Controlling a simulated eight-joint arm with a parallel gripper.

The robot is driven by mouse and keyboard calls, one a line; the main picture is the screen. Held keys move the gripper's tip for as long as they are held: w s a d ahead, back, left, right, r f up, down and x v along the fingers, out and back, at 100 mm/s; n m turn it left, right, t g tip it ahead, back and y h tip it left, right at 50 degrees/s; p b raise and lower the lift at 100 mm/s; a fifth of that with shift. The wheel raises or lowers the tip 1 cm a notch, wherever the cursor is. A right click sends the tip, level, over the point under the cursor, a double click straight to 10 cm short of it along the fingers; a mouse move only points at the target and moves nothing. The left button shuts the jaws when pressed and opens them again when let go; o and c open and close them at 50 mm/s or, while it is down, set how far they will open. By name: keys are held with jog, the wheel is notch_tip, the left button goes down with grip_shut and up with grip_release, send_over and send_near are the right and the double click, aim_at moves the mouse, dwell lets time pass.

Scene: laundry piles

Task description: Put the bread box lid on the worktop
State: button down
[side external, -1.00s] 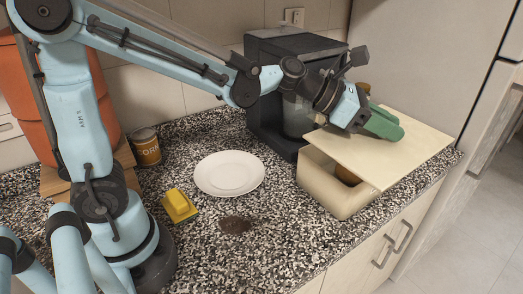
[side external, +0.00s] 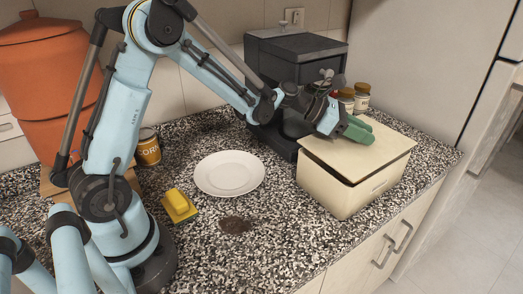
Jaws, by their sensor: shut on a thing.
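The bread box (side external: 345,199) is a cream box at the right of the worktop (side external: 275,235). Its flat pale lid (side external: 358,155) lies over the box top, slightly askew, with a dark gap under its front edge. My gripper (side external: 358,131), with green fingers, is at the lid's back part and shut on it. The grip point itself is hidden behind the fingers. The inside of the box is hidden by the lid.
A black coffee machine (side external: 290,75) stands behind the box, and two jars (side external: 361,98) stand at the back right. A white plate (side external: 229,173), yellow sponge (side external: 179,205) and dark stain (side external: 235,225) are left of the box.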

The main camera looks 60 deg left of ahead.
jog(key=shift+f, duration=0.85)
jog(key=shift+f, duration=0.2)
jog(key=c, duration=0.9)
grip_release()
jog(key=shift+o, duration=0.2)
